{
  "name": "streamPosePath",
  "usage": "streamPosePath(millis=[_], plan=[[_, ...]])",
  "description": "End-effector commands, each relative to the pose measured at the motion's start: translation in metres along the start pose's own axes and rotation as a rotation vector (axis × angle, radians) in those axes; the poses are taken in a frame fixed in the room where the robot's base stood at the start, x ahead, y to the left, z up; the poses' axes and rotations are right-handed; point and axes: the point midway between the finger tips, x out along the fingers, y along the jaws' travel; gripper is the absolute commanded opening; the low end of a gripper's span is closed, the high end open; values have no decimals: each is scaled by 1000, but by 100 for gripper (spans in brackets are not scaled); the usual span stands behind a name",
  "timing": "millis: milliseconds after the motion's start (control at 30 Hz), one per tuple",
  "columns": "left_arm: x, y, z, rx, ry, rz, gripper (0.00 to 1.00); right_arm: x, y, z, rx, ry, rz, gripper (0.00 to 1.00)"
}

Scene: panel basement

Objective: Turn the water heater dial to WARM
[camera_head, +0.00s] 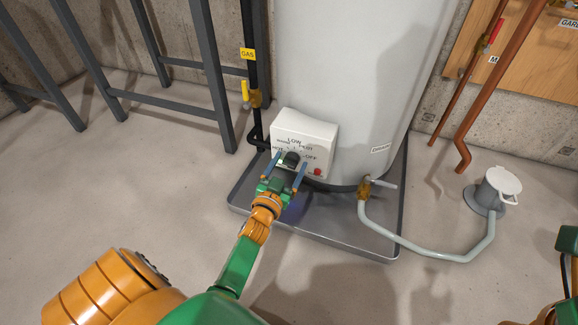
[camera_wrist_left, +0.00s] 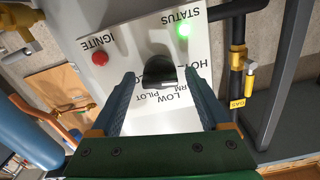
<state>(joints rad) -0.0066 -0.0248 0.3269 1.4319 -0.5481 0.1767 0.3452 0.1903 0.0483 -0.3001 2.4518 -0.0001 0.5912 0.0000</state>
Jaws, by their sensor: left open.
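The water heater dial (camera_head: 292,157) is a black knob on the front of a white control box (camera_head: 318,131) low on the tank. It also shows in the left wrist view (camera_wrist_left: 160,73). LOW, PILOT, HOT and OFF are printed around it; in the wrist view WARM is partly covered by my finger. I cannot tell which mark the dial points to. My left gripper (camera_head: 291,165) is open, with its blue fingers on either side of the dial and small gaps to it. The right gripper is not seen.
The white tank (camera_head: 345,70) stands in a grey drain pan (camera_head: 245,205). A red IGNITE button (camera_wrist_left: 100,58) and a lit green STATUS light (camera_wrist_left: 183,30) flank the dial. A yellow gas valve (camera_head: 252,96) is left; a drain valve (camera_head: 366,188) with hose (camera_head: 400,238) is right.

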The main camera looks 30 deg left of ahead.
Motion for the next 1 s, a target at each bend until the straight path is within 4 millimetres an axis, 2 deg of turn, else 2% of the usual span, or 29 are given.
streamPosePath(millis=[33,67,300,667,1000], plan=[[0,0,0,0,0,0,75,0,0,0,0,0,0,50],[0,0,0,0,0,0,66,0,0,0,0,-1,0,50],[0,0,0,0,0,0,2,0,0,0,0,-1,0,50],[0,0,0,66,-1,-1,0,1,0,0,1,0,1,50],[0,1,0,318,0,-1,0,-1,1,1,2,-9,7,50]])
